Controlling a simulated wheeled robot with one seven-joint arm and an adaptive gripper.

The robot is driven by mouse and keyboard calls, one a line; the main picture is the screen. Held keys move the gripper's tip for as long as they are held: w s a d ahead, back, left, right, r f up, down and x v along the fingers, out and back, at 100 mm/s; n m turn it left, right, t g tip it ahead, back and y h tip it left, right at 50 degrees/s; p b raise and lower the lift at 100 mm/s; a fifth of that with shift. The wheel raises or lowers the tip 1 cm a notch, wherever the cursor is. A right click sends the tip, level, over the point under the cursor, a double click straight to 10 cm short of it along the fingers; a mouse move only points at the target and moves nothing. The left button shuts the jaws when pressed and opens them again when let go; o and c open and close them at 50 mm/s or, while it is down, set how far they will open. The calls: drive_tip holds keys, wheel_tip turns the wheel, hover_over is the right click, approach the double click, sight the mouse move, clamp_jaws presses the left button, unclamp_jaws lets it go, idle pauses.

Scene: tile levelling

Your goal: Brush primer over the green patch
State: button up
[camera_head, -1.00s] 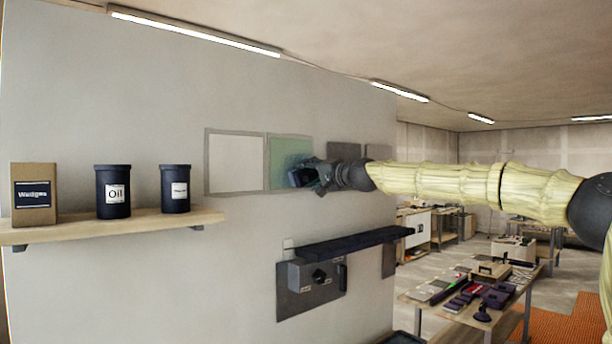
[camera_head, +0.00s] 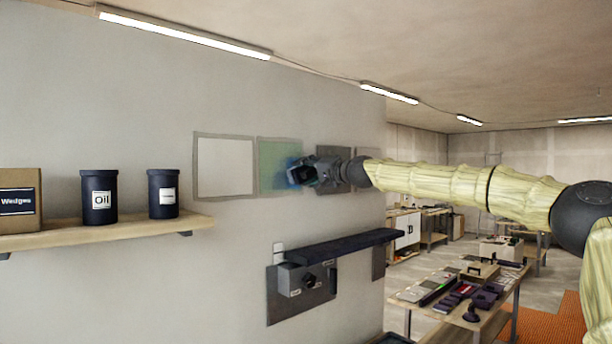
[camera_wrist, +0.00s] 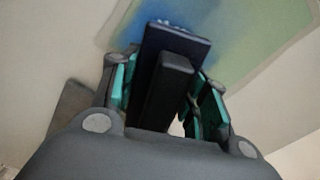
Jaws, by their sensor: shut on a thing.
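The green patch (camera_head: 270,166) is a framed square on the wall, right of a white square. It also shows in the wrist view (camera_wrist: 262,38), with a blue smear (camera_wrist: 216,30) across its left part. My gripper (camera_head: 303,173) is at the patch's right side. In the wrist view my gripper (camera_wrist: 165,88) is shut on a dark brush (camera_wrist: 172,50), whose wide end lies over the blue area. Whether its bristles touch the wall cannot be told. My gripper hides the right part of the patch in the head view.
A white panel (camera_head: 225,168) is left of the patch, a grey one (camera_head: 334,160) behind my gripper. A dark ledge (camera_head: 345,245) and a switch box (camera_head: 303,280) are below. A shelf (camera_head: 120,235) at left holds a Wedges box (camera_head: 18,203), an Oil can (camera_head: 99,197) and another can (camera_head: 163,195).

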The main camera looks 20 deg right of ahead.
sight(274, 164)
drive_tip(key=shift+s+a+b, duration=0.4)
drive_tip(key=shift+a, duration=0.75)
drive_tip(key=shift+s+a+b, duration=0.35)
drive_tip(key=shift+s+a, duration=0.1)
drive_tip(key=shift+a, duration=0.65)
drive_tip(key=shift+s+a+b, duration=0.4)
drive_tip(key=shift+a, duration=0.75)
drive_tip(key=shift+s+a+r+b, duration=0.1)
drive_tip(key=shift+s+a+b, duration=0.25)
drive_tip(key=shift+a, duration=0.7)
drive_tip(key=shift+s+a+f+b, duration=0.15)
drive_tip(key=shift+s+a, duration=0.25)
drive_tip(key=shift+a, duration=0.65)
drive_tip(key=shift+s+a+r+b, duration=0.15)
drive_tip(key=shift+s+a+b, duration=0.25)
drive_tip(key=shift+a, duration=0.65)
drive_tip(key=shift+r+p, duration=0.6)
drive_tip(key=shift+r, duration=0.4)
drive_tip(key=shift+w+d, duration=0.35)
drive_tip(key=shift+d, duration=0.5)
drive_tip(key=shift+w+d, duration=0.3)
drive_tip(key=shift+d, duration=0.55)
drive_tip(key=shift+d, duration=0.1)
